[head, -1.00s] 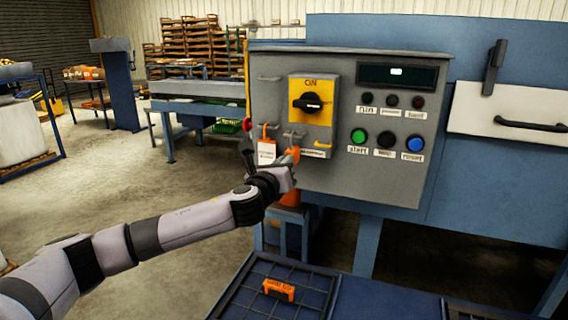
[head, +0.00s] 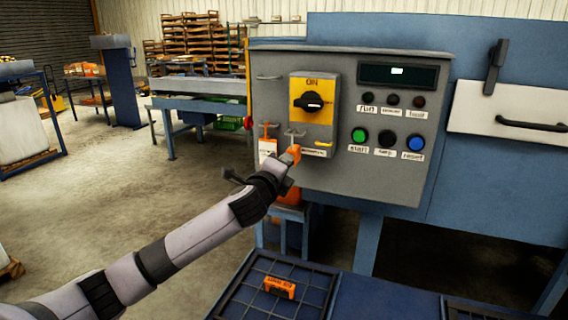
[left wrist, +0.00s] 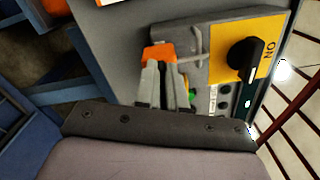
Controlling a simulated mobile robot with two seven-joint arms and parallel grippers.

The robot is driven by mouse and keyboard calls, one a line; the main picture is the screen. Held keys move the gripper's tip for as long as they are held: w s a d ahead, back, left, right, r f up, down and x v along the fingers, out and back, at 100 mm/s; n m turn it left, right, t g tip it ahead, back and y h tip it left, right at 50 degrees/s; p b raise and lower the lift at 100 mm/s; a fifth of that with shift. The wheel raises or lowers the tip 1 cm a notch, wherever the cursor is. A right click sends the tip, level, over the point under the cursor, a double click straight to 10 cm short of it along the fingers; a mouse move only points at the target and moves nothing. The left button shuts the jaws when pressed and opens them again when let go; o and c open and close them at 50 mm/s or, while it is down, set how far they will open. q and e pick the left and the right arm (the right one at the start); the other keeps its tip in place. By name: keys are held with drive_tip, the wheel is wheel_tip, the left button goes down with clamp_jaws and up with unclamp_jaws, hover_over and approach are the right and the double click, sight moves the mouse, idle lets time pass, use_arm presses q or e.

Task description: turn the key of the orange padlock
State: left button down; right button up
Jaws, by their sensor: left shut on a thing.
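The orange padlock (head: 295,150) hangs at the lower left of the yellow switch plate (head: 325,88) on the grey control box. In the left wrist view the padlock (left wrist: 158,53) shows just beyond my fingertips, with its grey shackle to the right. My left gripper (head: 289,158) is at the padlock's lower end, and its fingers show in the left wrist view (left wrist: 166,72). They are closed at the padlock's key side; the key itself is hidden between them. The black switch knob (head: 308,102) lies roughly crosswise under the word ON. My right gripper is out of view.
A white tag (head: 267,147) hangs left of the padlock. Push buttons (head: 387,138) sit to the right on the control box (head: 360,180). The floor at left is open.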

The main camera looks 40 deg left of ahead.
use_arm(q)
drive_tip(key=shift+f+n, duration=0.1)
drive_tip(key=shift+n, duration=2.1)
drive_tip(key=c, duration=1.2)
unclamp_jaws()
drive_tip(key=shift+d, duration=0.1)
drive_tip(key=shift+b+v, duration=0.35)
drive_tip(key=shift+v, duration=3.25)
